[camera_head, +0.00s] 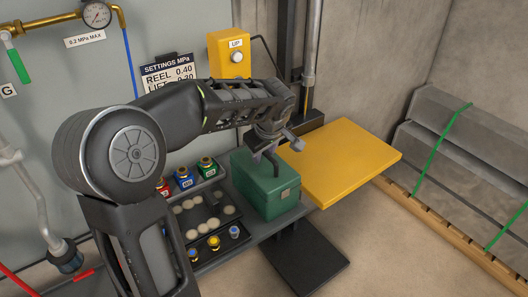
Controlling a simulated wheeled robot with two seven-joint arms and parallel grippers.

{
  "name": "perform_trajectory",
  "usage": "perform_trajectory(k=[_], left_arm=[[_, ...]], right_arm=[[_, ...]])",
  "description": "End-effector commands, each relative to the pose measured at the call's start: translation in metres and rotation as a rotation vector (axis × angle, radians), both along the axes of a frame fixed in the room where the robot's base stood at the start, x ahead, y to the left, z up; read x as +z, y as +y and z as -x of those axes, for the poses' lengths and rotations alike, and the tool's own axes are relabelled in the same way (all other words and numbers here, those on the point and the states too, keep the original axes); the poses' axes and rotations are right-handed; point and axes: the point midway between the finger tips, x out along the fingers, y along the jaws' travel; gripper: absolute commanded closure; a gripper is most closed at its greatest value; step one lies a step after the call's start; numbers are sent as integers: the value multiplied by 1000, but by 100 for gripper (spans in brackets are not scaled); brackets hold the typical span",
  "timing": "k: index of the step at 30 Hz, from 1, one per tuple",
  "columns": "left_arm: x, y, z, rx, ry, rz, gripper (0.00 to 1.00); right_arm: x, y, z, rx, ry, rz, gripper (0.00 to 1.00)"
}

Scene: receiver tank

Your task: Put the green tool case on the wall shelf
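The green tool case (264,190) stands upright on the right end of a grey bench (262,228), beside a yellow platform. Its dark handle (274,163) sticks up from the lid. My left gripper (276,146) is just above the case at the handle, with its fingers spread apart. I cannot tell whether they touch the handle. The case rests on the bench. My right gripper is not in view. I cannot make out a wall shelf for certain.
The yellow platform (345,163) is bare. A yellow UP button box (230,56) is behind my arm. Grey beams (460,150) are stacked at right.

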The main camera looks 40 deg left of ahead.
Motion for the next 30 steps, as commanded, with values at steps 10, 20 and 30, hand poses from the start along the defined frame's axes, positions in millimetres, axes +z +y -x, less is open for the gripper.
perform_trajectory(k=[10,20,30], left_arm=[[35,-12,9,-1,-4,-1,66],[94,-33,28,-1,-3,1,66],[111,-39,34,0,0,0,66]], right_arm=[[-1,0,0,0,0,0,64],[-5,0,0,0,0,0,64],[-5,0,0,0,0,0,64]])
